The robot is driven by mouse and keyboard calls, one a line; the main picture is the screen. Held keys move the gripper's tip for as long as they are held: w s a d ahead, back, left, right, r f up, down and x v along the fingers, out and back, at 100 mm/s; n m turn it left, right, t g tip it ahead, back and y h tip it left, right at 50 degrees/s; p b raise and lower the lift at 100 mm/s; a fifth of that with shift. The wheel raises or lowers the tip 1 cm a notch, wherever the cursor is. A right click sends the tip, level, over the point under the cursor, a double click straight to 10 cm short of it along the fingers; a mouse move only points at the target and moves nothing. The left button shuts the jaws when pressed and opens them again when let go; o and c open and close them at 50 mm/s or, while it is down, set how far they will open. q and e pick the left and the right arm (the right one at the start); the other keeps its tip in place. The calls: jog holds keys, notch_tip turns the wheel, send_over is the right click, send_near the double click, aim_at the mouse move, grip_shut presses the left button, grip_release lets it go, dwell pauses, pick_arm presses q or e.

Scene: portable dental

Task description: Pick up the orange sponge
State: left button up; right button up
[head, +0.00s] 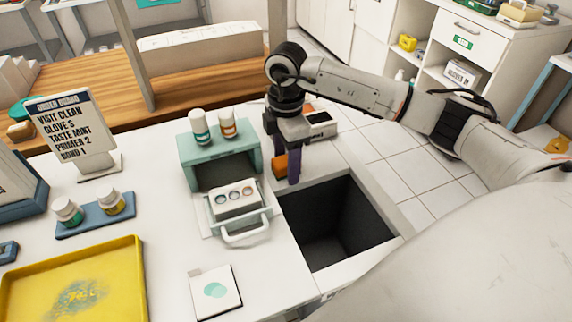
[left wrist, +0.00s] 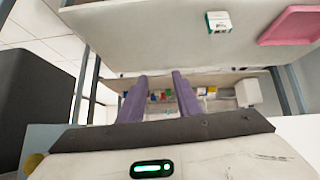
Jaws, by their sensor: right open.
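The orange sponge (head: 279,167) is a small orange block on the white counter, just behind the dark square opening and right of the teal box. My right gripper (head: 284,169) points down over it with its purple fingers apart. One finger stands in front of the sponge and partly hides it. I cannot tell whether the fingers touch it. My left gripper (left wrist: 160,88) shows only in the left wrist view, with its two purple fingers apart and nothing between them.
The dark opening (head: 337,215) lies just in front of the sponge. The teal box (head: 245,157) with two bottles on top stands to the left. A white-and-black device (head: 321,124) lies behind the gripper. A yellow tray (head: 125,280) is at front left.

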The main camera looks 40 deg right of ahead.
aim_at(286, 160)
jog(key=c, duration=1.1)
jog(key=shift+r, duration=0.1)
jog(key=shift+c, duration=0.2)
notch_tip(286, 160, up, 10)
jog(key=shift+f, duration=0.1)
